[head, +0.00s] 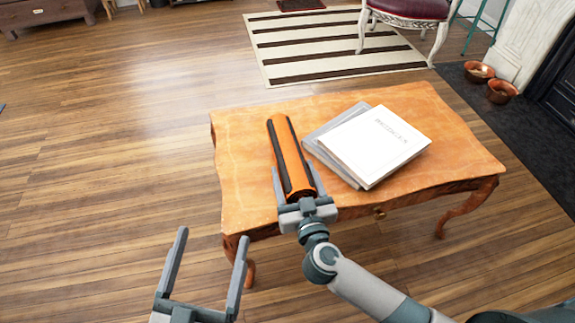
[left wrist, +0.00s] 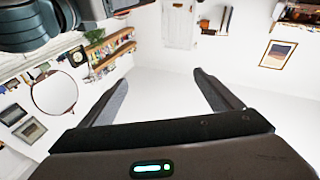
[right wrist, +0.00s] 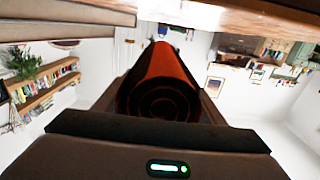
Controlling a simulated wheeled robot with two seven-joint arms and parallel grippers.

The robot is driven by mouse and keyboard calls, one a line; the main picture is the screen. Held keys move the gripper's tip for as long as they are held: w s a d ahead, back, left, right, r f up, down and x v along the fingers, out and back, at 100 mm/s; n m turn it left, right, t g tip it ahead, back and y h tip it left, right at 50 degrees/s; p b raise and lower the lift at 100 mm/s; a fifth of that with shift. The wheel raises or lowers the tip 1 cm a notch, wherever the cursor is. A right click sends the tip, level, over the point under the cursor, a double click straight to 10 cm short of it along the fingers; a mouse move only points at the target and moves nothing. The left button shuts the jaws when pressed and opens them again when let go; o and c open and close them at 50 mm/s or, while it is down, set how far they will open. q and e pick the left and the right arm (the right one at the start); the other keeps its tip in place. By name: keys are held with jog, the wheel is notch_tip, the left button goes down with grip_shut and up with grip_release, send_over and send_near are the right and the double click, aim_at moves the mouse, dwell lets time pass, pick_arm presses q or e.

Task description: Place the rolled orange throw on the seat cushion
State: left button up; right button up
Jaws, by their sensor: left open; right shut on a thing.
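The rolled orange throw (head: 288,155) has dark bands along its length and lies over the wooden table, left of the books. My right gripper (head: 298,190) is shut on its near end; whether the roll touches the tabletop I cannot tell. In the right wrist view the rolled throw (right wrist: 160,90) shows its spiral end between the fingers. My left gripper (head: 205,265) is open and empty, in front of the table at the lower left. Its open fingers also show in the left wrist view (left wrist: 165,95). A chair with a dark red seat cushion (head: 412,8) stands at the top right, partly cut off.
The wooden table (head: 245,185) also holds a white book (head: 375,145) on a grey one (head: 318,150). A striped rug (head: 300,50) lies beyond the table. Copper bowls (head: 501,91) sit on the dark hearth at the right. The floor to the left is clear.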

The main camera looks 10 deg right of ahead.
jog(key=w, duration=0.1)
jog(key=w+f+b, duration=0.1)
jog(key=w, duration=0.1)
jog(key=w+f+b, duration=0.1)
jog(key=shift+w+a+f, duration=0.1)
jog(key=shift+w+f, duration=0.1)
jog(key=shift+w, duration=0.15)
pick_arm(q)
notch_tip(320, 180, up, 7)
jog(key=s+t+h, duration=0.1)
jog(key=s+t, duration=0.1)
jog(key=t, duration=0.2)
jog(key=shift+s+a+f, duration=0.15)
jog(key=shift+s+a, duration=0.2)
jog(key=shift+a, duration=0.1)
pick_arm(e)
jog(key=shift+w, duration=0.15)
